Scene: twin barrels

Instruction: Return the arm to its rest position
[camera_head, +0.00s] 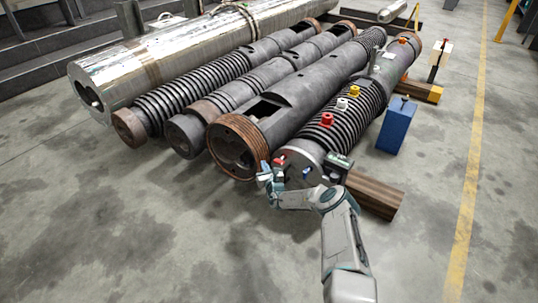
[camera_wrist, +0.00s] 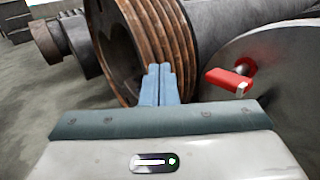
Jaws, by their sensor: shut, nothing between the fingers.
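My arm reaches up from the bottom of the head view, bent at the wrist, toward the near ends of the barrels. My gripper (camera_head: 265,170) is in front of the gap between the rusty-threaded barrel (camera_head: 238,138) and the right barrel (camera_head: 301,160). In the wrist view the blue fingers of my gripper (camera_wrist: 160,72) are together, with nothing between them. They point toward the rusty threaded rim (camera_wrist: 150,40); whether they touch it I cannot tell. A red handle (camera_wrist: 229,80) sticks out of the right barrel's end face, right of the fingers.
Red, white and yellow knobs (camera_head: 341,104) stand on the right barrel. A blue box (camera_head: 395,126) stands to its right. A wooden beam (camera_head: 374,194) lies under its near end. Open concrete floor (camera_head: 120,220) lies to the left and front. A yellow line (camera_head: 468,190) runs along the right.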

